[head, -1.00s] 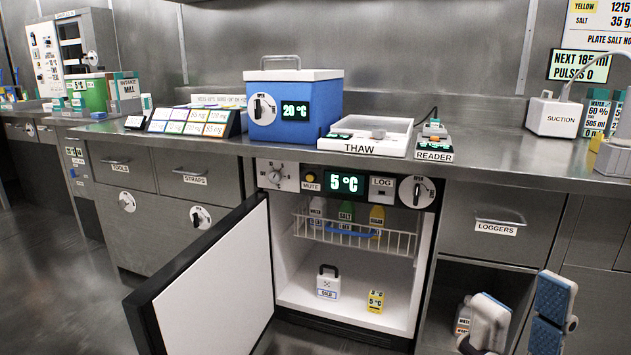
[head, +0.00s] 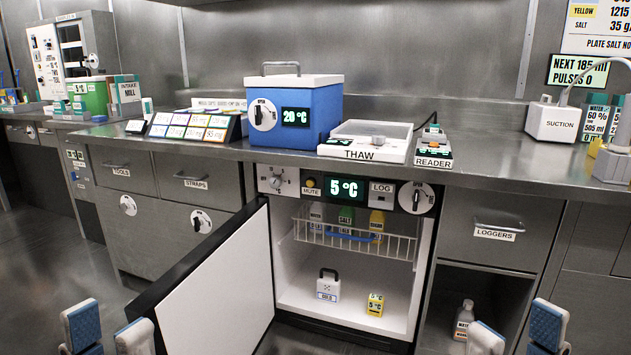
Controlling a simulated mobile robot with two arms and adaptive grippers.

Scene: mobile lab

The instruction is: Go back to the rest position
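My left gripper (head: 108,332) is at the bottom left, in front of the open fridge door. Its two blue-padded fingers are apart with nothing between them. My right gripper (head: 517,334) is at the bottom right, in front of the open shelf under the loggers drawer. Its fingers are also apart and empty. The lower parts of both grippers are cut off by the frame's bottom edge.
The fridge door (head: 215,290) stands open toward me. Inside are a white cold block (head: 328,286), a yellow block (head: 375,304) and bottles in a wire basket (head: 350,240). A bottle (head: 464,320) stands beside my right gripper in view. The counter (head: 490,165) holds a blue cooler (head: 300,110).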

